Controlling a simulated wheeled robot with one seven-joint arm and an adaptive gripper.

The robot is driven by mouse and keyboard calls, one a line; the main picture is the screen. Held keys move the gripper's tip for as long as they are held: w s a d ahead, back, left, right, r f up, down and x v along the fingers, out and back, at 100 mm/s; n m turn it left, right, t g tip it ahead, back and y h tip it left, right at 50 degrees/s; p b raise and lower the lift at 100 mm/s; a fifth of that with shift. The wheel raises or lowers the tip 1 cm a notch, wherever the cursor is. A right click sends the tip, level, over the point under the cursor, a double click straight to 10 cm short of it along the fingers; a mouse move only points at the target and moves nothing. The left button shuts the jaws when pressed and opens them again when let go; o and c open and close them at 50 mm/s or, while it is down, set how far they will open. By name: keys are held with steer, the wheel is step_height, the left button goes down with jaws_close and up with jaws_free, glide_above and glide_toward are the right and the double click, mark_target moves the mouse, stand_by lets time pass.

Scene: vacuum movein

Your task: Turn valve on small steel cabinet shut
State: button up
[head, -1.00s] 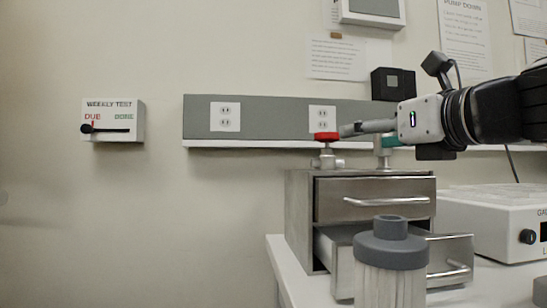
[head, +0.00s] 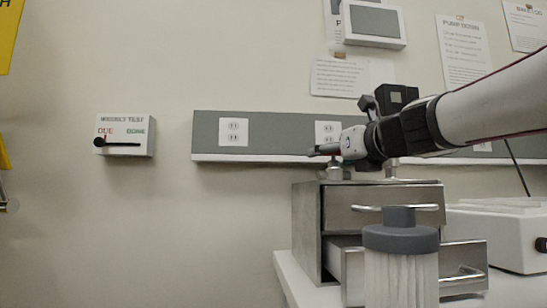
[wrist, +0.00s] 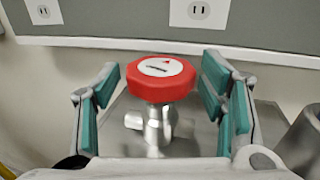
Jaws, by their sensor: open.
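The valve has a red faceted knob (wrist: 161,82) with a white disc on top, marked with a dark bar and a small red pointer. Its metal body (wrist: 155,130) stands upright on the small steel cabinet (head: 306,225). My gripper (wrist: 162,85) is open, with teal-padded fingers on the left and right of the knob. Gaps show on both sides, so I see no contact. In the head view my gripper (head: 325,151) is over the cabinet top and hides most of the knob; the valve body (head: 335,172) shows below.
The cabinet's lower drawer (head: 352,272) is pulled out. A grey-capped ribbed container (head: 400,265) stands in front. A grey cylinder (wrist: 303,140) is close on the right in the wrist view. A grey outlet rail (head: 280,138) runs along the wall behind.

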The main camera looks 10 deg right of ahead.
steer(key=c, duration=1.2)
